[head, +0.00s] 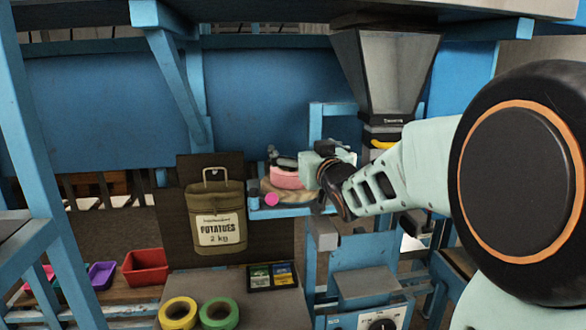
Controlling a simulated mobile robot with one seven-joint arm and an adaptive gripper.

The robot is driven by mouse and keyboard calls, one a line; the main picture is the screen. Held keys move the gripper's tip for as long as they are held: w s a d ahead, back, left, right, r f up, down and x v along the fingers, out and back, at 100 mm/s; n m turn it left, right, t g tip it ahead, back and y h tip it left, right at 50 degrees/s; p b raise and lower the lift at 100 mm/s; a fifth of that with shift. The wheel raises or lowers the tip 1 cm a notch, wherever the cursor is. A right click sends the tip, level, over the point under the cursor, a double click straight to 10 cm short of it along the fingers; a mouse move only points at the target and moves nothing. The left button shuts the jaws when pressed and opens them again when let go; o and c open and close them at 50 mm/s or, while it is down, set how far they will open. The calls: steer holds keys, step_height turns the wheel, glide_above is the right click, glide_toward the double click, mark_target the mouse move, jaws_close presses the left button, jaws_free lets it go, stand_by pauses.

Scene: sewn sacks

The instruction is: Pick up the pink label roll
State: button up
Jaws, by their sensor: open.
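The pink label roll (287,178) sits at the middle of the picture on a small blue shelf (285,212), in front of the blue machine. A tan round item lies just below it. My gripper (276,157) reaches in from the right, with its dark fingers at the roll's upper edge. The fingers are open. I cannot tell whether they touch the roll or are just above or in front of it. The gripper body and wrist hide the area to the right of the roll.
A small pink round item (271,199) is at the shelf front. A green potato sack (215,215) hangs on a dark board to the left. Yellow (178,313) and green (219,313) rolls lie on the table below. A metal hopper (387,70) stands above my wrist.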

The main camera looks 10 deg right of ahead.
mark_target(300, 192)
steer(key=f, duration=0.8)
steer(key=shift+a+f, duration=0.2)
steer(key=shift+f, duration=0.05)
steer(key=shift+w+r, duration=0.35)
steer(key=shift+w, duration=0.2)
steer(key=shift+w+a+f+p, duration=0.15)
steer(key=shift+w+p, duration=0.15)
steer(key=shift+w, duration=0.75)
steer(key=shift+w+a+r+p, duration=0.15)
steer(key=shift+w+p, duration=0.2)
steer(key=shift+w, duration=0.7)
steer(key=shift+w+a+f+p, duration=0.15)
steer(key=shift+w+p, duration=0.15)
steer(key=shift+w, duration=0.75)
steer(key=c, duration=1.2)
